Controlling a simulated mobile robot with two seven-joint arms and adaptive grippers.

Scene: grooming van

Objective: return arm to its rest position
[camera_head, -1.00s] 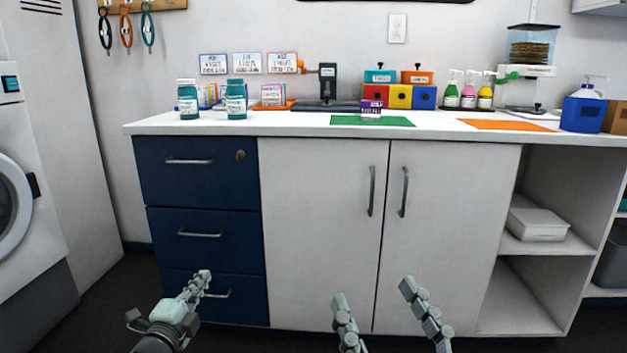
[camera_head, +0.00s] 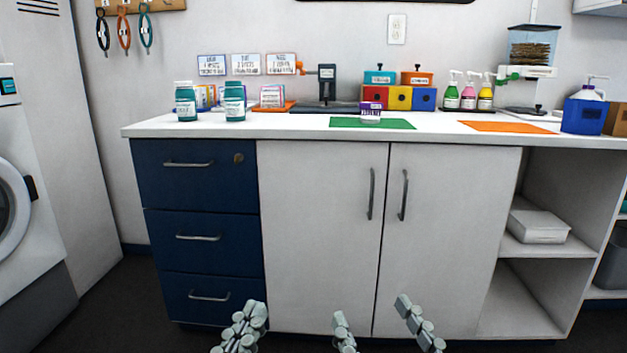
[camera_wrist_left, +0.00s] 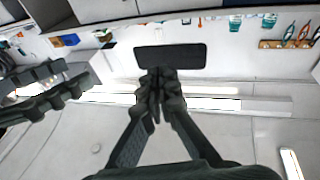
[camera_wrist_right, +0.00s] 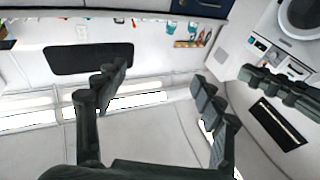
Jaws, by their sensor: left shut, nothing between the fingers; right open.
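My left gripper (camera_head: 248,318) is low in front of the cabinet, below the drawers, at the bottom edge of the head view. Its fingers are together with nothing between them, as the left wrist view shows (camera_wrist_left: 160,80). My right gripper (camera_head: 375,325) is at the bottom edge in front of the white doors. Its two fingers stand wide apart and empty, as the right wrist view shows (camera_wrist_right: 155,85). Both grippers point upward, and most of both arms is out of the head view.
The counter (camera_head: 290,128) carries teal jars (camera_head: 235,101), a purple-labelled jar (camera_head: 371,111) on a green mat (camera_head: 340,123), coloured boxes (camera_head: 400,98) and pump bottles (camera_head: 468,97). Blue drawers (camera_head: 200,216) and white doors (camera_head: 320,235) are shut. A washer (camera_head: 12,200) stands at left.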

